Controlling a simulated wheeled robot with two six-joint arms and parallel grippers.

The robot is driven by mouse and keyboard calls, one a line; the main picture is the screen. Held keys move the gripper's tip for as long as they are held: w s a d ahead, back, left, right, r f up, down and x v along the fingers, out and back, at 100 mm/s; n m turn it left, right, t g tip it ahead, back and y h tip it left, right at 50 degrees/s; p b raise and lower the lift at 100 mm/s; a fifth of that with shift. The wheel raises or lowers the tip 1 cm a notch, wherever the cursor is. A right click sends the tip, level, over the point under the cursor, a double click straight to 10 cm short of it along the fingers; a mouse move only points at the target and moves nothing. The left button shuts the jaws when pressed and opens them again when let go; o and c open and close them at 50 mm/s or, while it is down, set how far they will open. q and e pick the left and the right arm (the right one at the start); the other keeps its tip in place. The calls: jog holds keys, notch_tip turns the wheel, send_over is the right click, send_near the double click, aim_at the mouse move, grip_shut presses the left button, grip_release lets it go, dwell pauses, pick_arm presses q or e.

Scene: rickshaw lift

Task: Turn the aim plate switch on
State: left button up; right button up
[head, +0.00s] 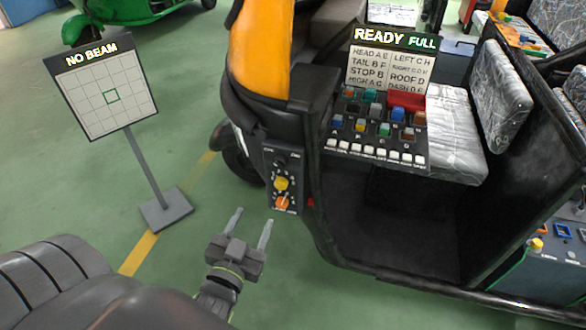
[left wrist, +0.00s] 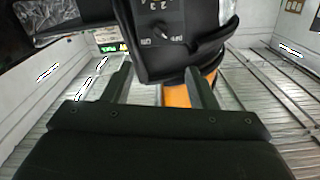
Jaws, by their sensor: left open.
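The aim plate (head: 110,92) is a white gridded board on a grey stand at the left, with a green square marked near its middle. Its top sign reads NO BEAM. A black control panel (head: 282,180) with a black knob, a yellow knob (head: 281,183) and an orange knob (head: 282,203) is on the rickshaw's front side. The panel also shows in the left wrist view (left wrist: 160,40), with its lettering upside down. My left gripper (head: 250,228) is open and empty, below and left of the panel, apart from it. My right gripper is not in view.
The rickshaw (head: 262,50) fills the middle and right. A switch board (head: 378,125) with coloured connectors and white switches is in its cabin, under a READY FULL sign (head: 395,38). Green floor (head: 190,240) is clear between the stand and the rickshaw.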

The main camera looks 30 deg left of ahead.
pick_arm(q)
jog(key=b, duration=0.2)
send_near(279, 167)
jog(key=x, duration=0.9)
jog(key=shift+w+p, duration=0.2)
jog(key=shift+p, duration=0.2)
jog(key=c, duration=1)
jog(key=shift+o, duration=0.2)
